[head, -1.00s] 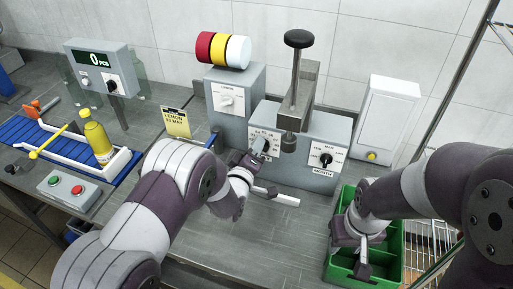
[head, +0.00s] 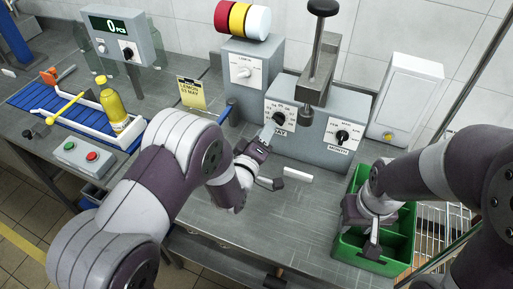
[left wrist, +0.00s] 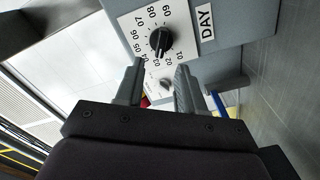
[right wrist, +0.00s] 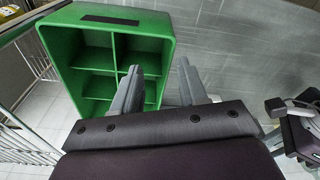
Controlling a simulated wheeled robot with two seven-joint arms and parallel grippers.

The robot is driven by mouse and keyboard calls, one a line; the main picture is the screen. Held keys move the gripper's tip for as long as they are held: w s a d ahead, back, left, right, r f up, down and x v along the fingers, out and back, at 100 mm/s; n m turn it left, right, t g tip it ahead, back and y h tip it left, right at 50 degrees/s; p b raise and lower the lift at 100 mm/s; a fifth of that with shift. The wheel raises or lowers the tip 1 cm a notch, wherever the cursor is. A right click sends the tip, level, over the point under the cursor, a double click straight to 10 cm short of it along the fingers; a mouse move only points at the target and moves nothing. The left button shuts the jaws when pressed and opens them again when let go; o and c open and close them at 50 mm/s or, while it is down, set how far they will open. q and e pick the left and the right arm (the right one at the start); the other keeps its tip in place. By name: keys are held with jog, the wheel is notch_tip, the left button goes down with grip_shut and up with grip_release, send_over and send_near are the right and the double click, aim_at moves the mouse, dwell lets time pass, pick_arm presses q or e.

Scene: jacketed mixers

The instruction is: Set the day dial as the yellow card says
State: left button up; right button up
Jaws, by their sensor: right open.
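The yellow card (head: 191,93) reads LEMON 03 MAY and stands left of the grey dial boxes. The day dial (head: 279,118) is a black knob on a white numbered plate; it also shows in the left wrist view (left wrist: 160,40) beside a DAY label. I cannot read its pointer surely. My left gripper (head: 268,132) is open; in the left wrist view its fingertips (left wrist: 160,68) stand just short of the knob, one on each side, with no visible contact. My right gripper (head: 371,246) is open and empty over the green crate (right wrist: 112,48).
The month dial (head: 342,137) is to the right, and a taller box with another dial (head: 243,72) to the left. A press with a black handle (head: 322,8) rises above the day dial. A white bar (head: 299,175) lies on the counter in front.

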pick_arm(q)
jog(key=v, duration=0.7)
jog(key=shift+b, duration=0.4)
